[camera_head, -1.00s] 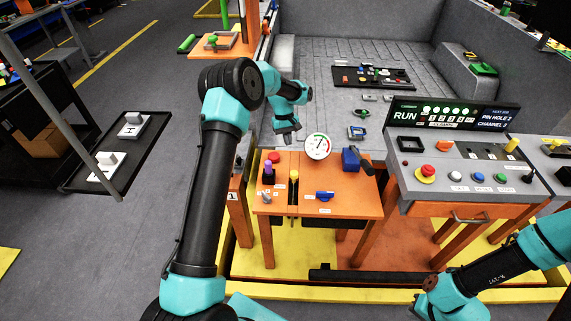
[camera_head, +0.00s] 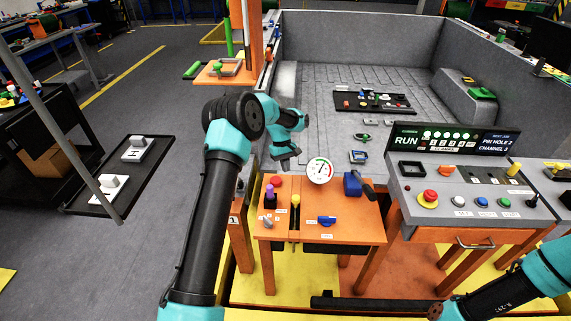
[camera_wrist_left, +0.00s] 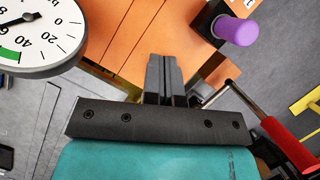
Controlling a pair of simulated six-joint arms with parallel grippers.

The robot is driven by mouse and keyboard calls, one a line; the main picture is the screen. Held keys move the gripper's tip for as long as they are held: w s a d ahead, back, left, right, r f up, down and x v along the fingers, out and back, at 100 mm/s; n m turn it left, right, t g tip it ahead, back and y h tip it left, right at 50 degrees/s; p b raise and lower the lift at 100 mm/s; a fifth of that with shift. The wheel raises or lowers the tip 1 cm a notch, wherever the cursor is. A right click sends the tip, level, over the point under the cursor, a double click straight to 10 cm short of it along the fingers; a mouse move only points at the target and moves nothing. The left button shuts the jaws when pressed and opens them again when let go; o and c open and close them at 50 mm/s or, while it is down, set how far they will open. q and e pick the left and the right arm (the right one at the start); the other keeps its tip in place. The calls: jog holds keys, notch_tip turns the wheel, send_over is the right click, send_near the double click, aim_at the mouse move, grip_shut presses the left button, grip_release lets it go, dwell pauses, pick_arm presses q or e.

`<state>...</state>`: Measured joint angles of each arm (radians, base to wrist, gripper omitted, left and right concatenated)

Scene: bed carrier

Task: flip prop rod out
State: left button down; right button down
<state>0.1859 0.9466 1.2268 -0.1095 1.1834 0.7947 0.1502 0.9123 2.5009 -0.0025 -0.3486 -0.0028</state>
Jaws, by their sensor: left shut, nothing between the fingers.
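My left gripper (camera_head: 287,165) is shut and empty, above the far edge of the orange bench (camera_head: 342,232), left of the round gauge (camera_head: 319,170). In the left wrist view its closed fingers (camera_wrist_left: 164,75) point over orange panels. A metal rod with a red grip (camera_wrist_left: 290,143) lies at the right there, apart from the fingers; I cannot tell surely whether it is the prop rod. A purple knob (camera_wrist_left: 238,30) stands above it. The gauge (camera_wrist_left: 35,32) fills the upper left. My right arm enters the head view at lower right, its gripper out of frame.
The bench also carries a yellow lever (camera_head: 295,200), a blue valve (camera_head: 327,221) and a blue block (camera_head: 352,184). A grey control console (camera_head: 420,205) stands to the right. The grey truck bed (camera_head: 325,120) behind holds a dark tray (camera_head: 345,101) of parts.

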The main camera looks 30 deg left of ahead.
pick_arm(q)
jog(key=x, duration=0.6)
jog(key=shift+s+d+f, duration=0.15)
jog(key=shift+s+d, duration=0.35)
jog(key=shift+d, duration=0.05)
jog(key=shift+s+d+f, duration=0.15)
jog(key=shift+s+d, duration=0.35)
jog(key=shift+d, duration=0.1)
jog(key=shift+s+d, duration=0.4)
jog(key=shift+d, duration=0.1)
